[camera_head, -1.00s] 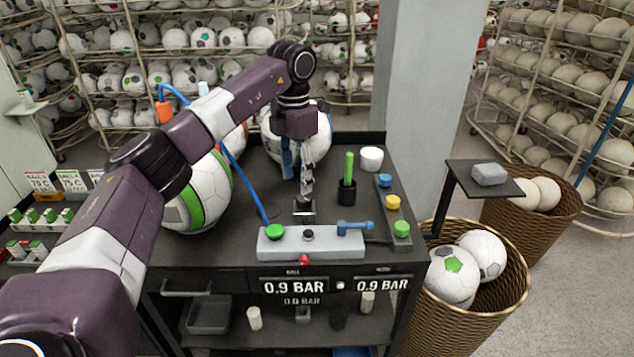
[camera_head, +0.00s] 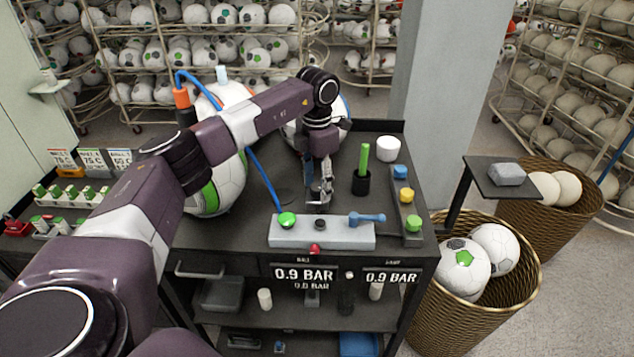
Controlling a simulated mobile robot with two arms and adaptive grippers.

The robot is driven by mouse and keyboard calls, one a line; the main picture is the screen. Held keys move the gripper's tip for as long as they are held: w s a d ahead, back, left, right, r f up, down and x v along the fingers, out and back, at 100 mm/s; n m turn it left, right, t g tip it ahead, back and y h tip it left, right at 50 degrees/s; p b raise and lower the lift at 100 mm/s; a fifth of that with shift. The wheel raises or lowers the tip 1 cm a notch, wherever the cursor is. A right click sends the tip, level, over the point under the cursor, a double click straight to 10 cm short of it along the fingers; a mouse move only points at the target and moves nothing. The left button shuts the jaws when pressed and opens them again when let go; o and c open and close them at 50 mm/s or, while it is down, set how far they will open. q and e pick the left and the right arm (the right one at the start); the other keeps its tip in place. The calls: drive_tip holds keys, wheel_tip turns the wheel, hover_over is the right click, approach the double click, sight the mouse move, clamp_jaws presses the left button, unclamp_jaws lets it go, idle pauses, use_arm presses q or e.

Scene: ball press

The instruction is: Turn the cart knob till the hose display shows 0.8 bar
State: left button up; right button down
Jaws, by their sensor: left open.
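A grey control panel (camera_head: 345,235) lies along the front of the cart top. It carries a green button (camera_head: 287,220), a small black knob (camera_head: 320,224) and a blue lever (camera_head: 367,219); a red knob (camera_head: 314,249) sits at its front edge. Which one is the cart knob is not marked legibly. The left display (camera_head: 304,274) and the right display (camera_head: 390,277) on the cart front both read 0.9 BAR; their small labels are hard to read. My left gripper (camera_head: 319,201) is open and empty, pointing down just behind the black knob, apparently apart from it. My right gripper is out of view.
A blue hose (camera_head: 262,178) runs from an orange-topped part to near the green button. A black cup with a green rod (camera_head: 361,182) and a white cup (camera_head: 388,149) stand right of my gripper.

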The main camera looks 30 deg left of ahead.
use_arm(q)
drive_tip(key=shift+s, duration=0.1)
drive_tip(key=shift+c, duration=1.1)
drive_tip(key=c, duration=0.9)
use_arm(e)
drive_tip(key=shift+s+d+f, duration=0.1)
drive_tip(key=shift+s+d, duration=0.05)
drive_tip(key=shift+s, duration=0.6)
use_arm(q)
drive_tip(key=shift+n, duration=0.3)
drive_tip(key=shift+n, duration=2.6)
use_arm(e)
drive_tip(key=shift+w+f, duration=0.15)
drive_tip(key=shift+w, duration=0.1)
use_arm(q)
drive_tip(key=shift+r, duration=0.1)
